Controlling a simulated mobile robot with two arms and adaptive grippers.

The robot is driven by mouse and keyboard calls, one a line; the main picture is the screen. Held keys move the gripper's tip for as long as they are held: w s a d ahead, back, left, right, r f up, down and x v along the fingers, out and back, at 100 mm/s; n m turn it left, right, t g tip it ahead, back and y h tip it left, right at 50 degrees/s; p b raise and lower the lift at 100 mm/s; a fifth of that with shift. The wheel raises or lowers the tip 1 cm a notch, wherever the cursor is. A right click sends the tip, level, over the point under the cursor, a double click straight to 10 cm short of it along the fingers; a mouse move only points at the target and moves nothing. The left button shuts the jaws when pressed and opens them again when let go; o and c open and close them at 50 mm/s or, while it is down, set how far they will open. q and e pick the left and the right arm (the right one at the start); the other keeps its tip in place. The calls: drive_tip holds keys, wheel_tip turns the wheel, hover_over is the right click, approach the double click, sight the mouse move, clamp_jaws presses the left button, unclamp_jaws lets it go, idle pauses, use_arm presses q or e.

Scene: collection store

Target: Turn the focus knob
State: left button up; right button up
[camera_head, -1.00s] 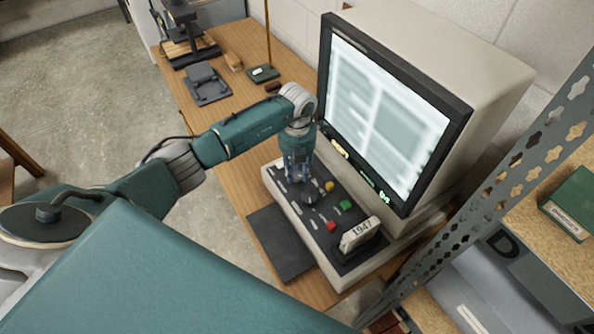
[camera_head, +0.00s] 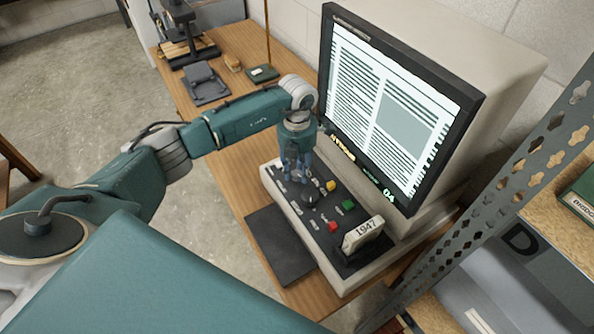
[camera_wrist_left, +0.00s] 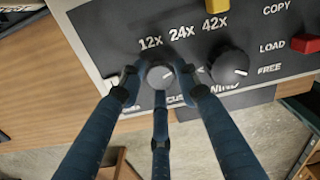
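The small grey focus knob (camera_wrist_left: 160,76) sits on the black control panel (camera_head: 290,203) of the reader; its label is partly hidden, with "CUS" showing. My left gripper (camera_head: 297,178) points down over the panel's far left part. In the left wrist view its three fingers (camera_wrist_left: 158,84) stand around the knob, with small gaps seeming to show beside it, so it looks open. Whether a fingertip touches cannot be told. My right gripper is out of view.
A larger black knob (camera_wrist_left: 229,64) is close beside the fingers. Yellow (camera_head: 331,185), green (camera_head: 348,204) and red (camera_head: 333,226) buttons and a "1947" tag (camera_head: 364,233) are on the panel. A perforated metal rack post (camera_head: 490,205) stands at the right. A dark mat (camera_head: 280,247) lies in front.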

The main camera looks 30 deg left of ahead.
sight(297, 174)
use_arm(q)
drive_tip(key=shift+o, duration=0.7)
wheel_tip(297, 174, up, 12)
idle(0.5)
